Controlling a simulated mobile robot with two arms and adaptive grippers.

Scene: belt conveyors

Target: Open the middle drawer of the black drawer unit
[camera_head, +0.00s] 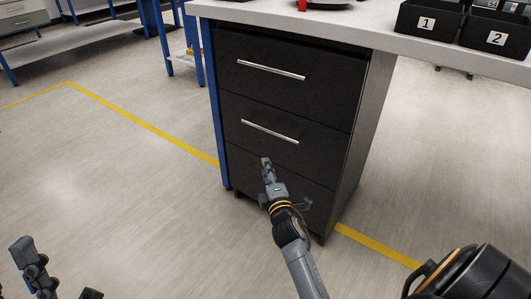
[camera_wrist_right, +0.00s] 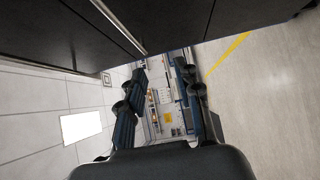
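The black drawer unit (camera_head: 366,120) stands under a light worktop, with three drawers stacked in its front. The middle drawer (camera_head: 318,128) is flush with the others and has a straight silver handle (camera_head: 270,131). My right gripper (camera_head: 266,166) is in front of the unit, just below the middle handle in the picture, and hides part of the lower front. In the right wrist view its fingers (camera_wrist_right: 160,72) are apart with nothing between them. A silver handle (camera_wrist_right: 120,25) crosses the upper part there, outside the fingers. My left gripper (camera_head: 58,270) is open and empty at the lower left, partly cut off.
The top drawer (camera_head: 325,82) is shut, with its own silver handle (camera_head: 271,70). Numbered black bins (camera_head: 428,24) stand on the worktop (camera_head: 300,18). A blue table leg (camera_head: 214,120) runs beside the unit's left edge. The floor in front is clear.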

